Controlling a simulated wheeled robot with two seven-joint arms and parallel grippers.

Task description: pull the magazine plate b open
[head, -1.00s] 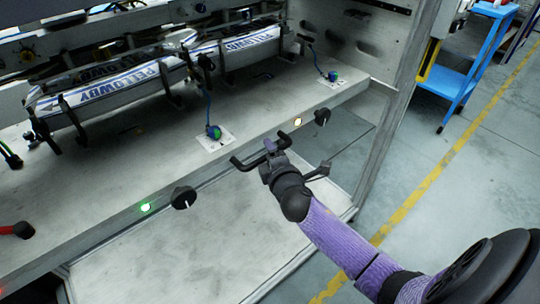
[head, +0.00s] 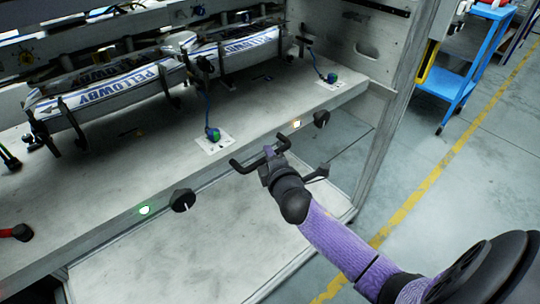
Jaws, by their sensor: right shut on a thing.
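The metal magazine plate (head: 105,165) fills the left and middle of the head view. Stacks of labels printed "PELLOWBY" (head: 115,88) lie on it between black upright guides. No letter b is readable on it. A black bar handle (head: 241,166) sticks out in front of the plate's front edge. My right gripper (head: 269,156) is shut on this handle, its purple arm reaching in from the lower right. The gripper hides part of the handle. My left gripper is not in view.
The plate's front edge carries black knobs (head: 182,200), a green light (head: 144,210) and a pale light (head: 297,124). A red handle (head: 18,232) is at the far left. The cabinet side wall (head: 395,85) stands right of the plate. A blue cart (head: 465,75) stands on open floor beyond.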

